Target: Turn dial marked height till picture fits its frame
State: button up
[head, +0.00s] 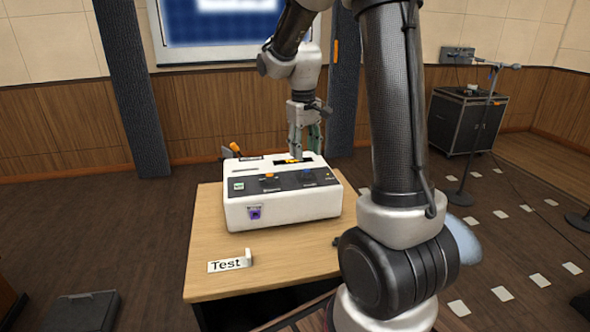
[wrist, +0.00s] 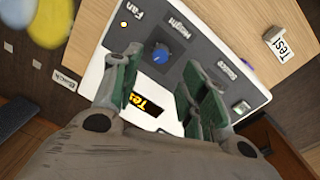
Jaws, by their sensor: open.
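The white console (head: 330,207) stands on the wooden table, with a dark control panel on top. A blue dial (head: 307,174), also in the wrist view (wrist: 160,53), sits beside the label "Height" (wrist: 177,29). My gripper (head: 305,148) is at the console's back edge in the head view. In the wrist view my gripper's (wrist: 163,62) green fingers are spread, with the dial in the gap between them, and appear apart from it. The projected picture (head: 225,22) on the wall is cut off by the top edge, so its fit cannot be told.
An orange knob (head: 268,176) is left of the dial. A small display (wrist: 148,101) shows yellow letters. A "Test" card (head: 229,264) lies on the table front (head: 290,265). A black case (head: 465,120) and microphone stand (head: 478,130) are at the right.

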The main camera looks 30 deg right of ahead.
aim_at(306, 170)
notch_tip(306, 170, down, 7)
jog(key=shift+d+r, duration=0.15)
jog(key=shift+r, duration=0.05)
jog(key=shift+c, duration=0.3)
grip_shut()
